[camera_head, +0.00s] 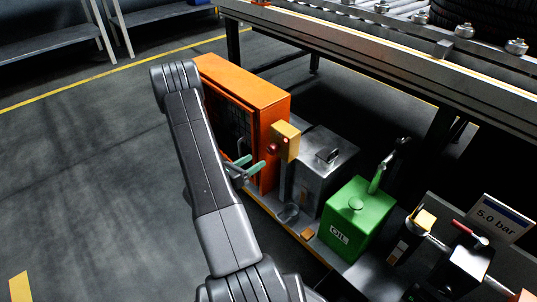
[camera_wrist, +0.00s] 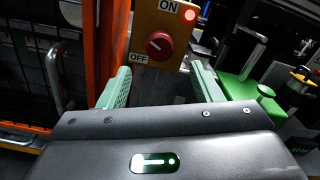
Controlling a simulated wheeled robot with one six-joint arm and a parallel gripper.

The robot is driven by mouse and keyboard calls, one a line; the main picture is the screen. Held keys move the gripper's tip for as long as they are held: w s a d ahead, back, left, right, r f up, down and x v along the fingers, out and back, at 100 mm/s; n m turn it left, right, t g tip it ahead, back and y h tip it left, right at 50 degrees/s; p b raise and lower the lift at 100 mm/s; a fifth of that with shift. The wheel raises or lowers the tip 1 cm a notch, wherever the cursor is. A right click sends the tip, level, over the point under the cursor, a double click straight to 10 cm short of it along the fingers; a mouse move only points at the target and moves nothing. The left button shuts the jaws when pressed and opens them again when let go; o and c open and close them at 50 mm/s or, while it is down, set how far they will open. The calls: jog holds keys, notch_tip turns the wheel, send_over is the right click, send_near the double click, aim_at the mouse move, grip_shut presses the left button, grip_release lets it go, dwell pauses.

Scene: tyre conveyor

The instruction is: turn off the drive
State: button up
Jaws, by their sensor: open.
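A yellow switch box (camera_head: 289,130) stands on a post beside the orange cabinet; the wrist view shows its face (camera_wrist: 178,28) with ON and OFF labels. A red rotary knob (camera_wrist: 160,44) sits on it, with OFF at its lower left and ON above. The knob's exact pointing is hard to tell. A red lamp (camera_wrist: 190,15) glows at the upper right; it also shows in the head view (camera_head: 286,140). My gripper (camera_wrist: 160,72) is open, its green fingers spread either side of the box front, apart from the knob. In the head view, my gripper (camera_head: 252,164) is in front of the box.
The orange cabinet (camera_head: 245,88) with a mesh front is left of the box. A grey metal unit (camera_head: 325,165), a green oil can (camera_head: 352,222) and a 5.0 bar sign (camera_head: 495,218) are to the right. The conveyor frame (camera_head: 360,60) runs overhead behind. The left floor is clear.

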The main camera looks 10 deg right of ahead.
aim_at(270, 152)
jog(key=b+x, duration=0.1)
jog(key=x, duration=0.7)
